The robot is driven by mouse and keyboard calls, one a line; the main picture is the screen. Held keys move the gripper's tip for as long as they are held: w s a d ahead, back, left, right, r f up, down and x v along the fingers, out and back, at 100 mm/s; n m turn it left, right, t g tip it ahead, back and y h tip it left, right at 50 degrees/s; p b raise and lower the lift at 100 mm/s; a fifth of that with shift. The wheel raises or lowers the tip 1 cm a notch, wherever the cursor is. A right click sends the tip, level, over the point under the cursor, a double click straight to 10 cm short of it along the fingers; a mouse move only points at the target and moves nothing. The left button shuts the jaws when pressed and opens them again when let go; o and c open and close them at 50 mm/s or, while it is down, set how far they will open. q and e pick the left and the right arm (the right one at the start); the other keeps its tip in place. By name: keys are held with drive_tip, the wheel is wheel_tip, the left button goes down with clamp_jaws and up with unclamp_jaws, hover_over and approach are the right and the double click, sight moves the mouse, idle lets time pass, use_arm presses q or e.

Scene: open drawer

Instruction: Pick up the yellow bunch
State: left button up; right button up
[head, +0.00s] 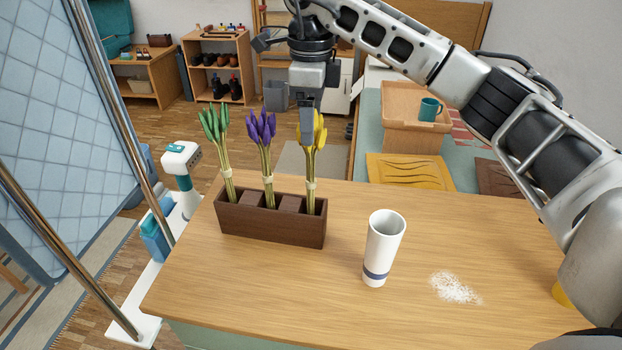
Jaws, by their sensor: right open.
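The yellow bunch (312,135) stands upright in the right end of a dark wooden holder (270,226) on the table. A purple bunch (262,130) stands near the holder's middle and a green bunch (214,124) at its left end. My right gripper (306,118) points down at the top of the yellow bunch, with a finger overlapping its flowers in the picture. It is open. I cannot tell whether it touches the flowers. My left gripper is out of the picture.
A white cup (383,248) with a blue band stands right of the holder. A patch of white grains (456,288) lies on the wooden table (330,310). The table's front middle is clear. My right arm spans the upper right.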

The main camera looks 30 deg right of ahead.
drive_tip(key=shift+f, duration=1.3)
drive_tip(key=c, duration=1.3)
drive_tip(key=shift+r, duration=0.1)
